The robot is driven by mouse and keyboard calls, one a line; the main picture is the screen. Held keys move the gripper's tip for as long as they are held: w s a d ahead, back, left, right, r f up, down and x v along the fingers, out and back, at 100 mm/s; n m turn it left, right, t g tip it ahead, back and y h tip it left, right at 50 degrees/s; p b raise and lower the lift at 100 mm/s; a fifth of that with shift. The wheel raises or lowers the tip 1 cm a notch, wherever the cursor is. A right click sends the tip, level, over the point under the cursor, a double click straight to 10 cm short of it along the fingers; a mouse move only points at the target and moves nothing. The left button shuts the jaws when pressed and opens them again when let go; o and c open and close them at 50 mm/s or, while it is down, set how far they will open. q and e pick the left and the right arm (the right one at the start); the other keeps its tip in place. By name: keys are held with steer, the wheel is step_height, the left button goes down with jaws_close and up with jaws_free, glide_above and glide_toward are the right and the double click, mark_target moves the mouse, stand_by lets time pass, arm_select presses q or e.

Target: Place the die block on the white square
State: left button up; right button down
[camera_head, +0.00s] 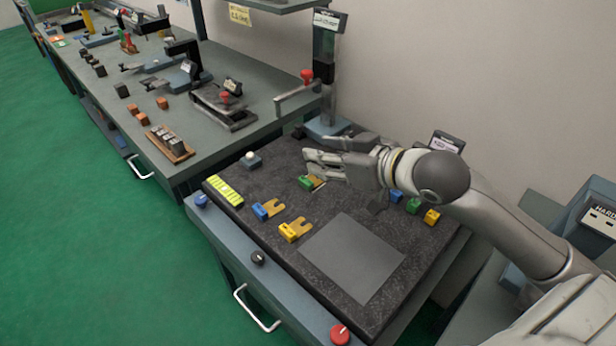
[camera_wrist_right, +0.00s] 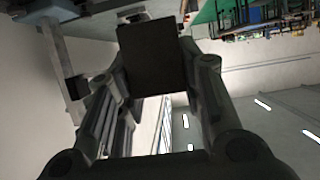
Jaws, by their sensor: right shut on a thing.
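My right gripper (camera_head: 316,158) reaches in from the right over the dark stone-like plate (camera_head: 290,165). In the right wrist view its two fingers are shut on a dark, flat-faced block (camera_wrist_right: 152,56), which I take to be the die block. In the head view I cannot make the block out apart from the gripper. A plain grey square (camera_head: 352,258) lies at the front of the plate, to the lower right of the gripper, with nothing on it. I see no clearly white square. My left gripper is not in view.
A green-and-tan clamp (camera_head: 306,183) sits close below the gripper. Blue (camera_head: 262,211) and yellow (camera_head: 290,232) clamps lie nearer the front. A post stand (camera_head: 325,95) rises behind. Small coloured blocks (camera_head: 414,205) lie to the right. A long workbench (camera_head: 130,90) runs off left.

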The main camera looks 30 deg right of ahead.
steer(key=shift+w+d, duration=0.2)
steer(key=shift+w, duration=0.25)
steer(key=w+d+f+p, duration=0.1)
steer(key=w+f, duration=0.3)
steer(key=w+d+f, duration=0.1)
steer(key=w+f, duration=0.3)
steer(key=w+d+f+p, duration=0.1)
steer(key=w+d+f, duration=0.1)
steer(key=w+f, duration=0.2)
steer(key=shift+w+p, duration=0.15)
steer(key=shift+p, duration=0.2)
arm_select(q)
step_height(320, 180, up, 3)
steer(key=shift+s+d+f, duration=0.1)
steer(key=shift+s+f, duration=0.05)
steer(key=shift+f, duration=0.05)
arm_select(e)
steer(key=shift+f, duration=0.25)
steer(key=shift+f+b, duration=0.4)
steer(key=shift+f, duration=0.25)
steer(key=c, duration=1.2)
jaws_free()
steer(key=shift+f, duration=0.1)
steer(key=shift+c, duration=0.2)
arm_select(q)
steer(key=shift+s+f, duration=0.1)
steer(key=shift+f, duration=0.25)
arm_select(e)
steer(key=shift+o, duration=1.4)
